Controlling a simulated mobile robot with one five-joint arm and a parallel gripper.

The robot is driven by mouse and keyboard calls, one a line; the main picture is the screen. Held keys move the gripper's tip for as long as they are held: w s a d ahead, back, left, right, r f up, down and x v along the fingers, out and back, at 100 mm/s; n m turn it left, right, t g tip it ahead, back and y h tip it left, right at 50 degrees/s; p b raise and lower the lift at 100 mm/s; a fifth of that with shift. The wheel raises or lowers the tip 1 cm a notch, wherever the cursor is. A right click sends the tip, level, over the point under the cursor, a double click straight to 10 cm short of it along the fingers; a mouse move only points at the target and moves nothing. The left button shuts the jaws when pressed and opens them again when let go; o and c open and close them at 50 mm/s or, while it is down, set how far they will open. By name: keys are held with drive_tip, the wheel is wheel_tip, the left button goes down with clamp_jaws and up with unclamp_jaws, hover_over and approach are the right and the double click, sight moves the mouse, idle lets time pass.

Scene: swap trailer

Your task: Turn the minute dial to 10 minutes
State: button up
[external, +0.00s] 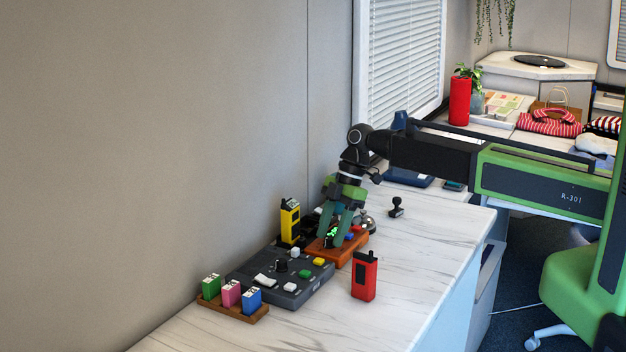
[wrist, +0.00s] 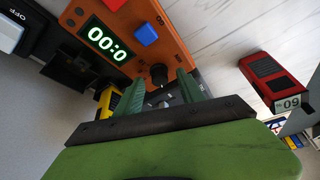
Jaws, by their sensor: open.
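The orange timer box (external: 348,249) sits on the marble counter; it also shows in the wrist view (wrist: 150,22). Its green-lit display (wrist: 104,40) shows "00:0" as far as I can read. A blue button (wrist: 145,34) is beside the display. A small black dial (wrist: 159,75) stands near the box's edge, between my fingers in the wrist view; I cannot tell whether they touch it. Its pointer mark and label are not readable. My gripper (external: 335,233) points down at the box, open, with teal fingers; it also shows in the wrist view (wrist: 161,84).
A yellow radio (external: 290,221) stands behind the box, close to my gripper. A red radio (external: 364,276) stands in front. A grey control panel (external: 300,293) and a wooden rack (external: 247,314) with coloured blocks are left. The counter's right front is clear.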

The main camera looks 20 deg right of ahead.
drive_tip(key=shift+f, duration=0.1)
clamp_jaws()
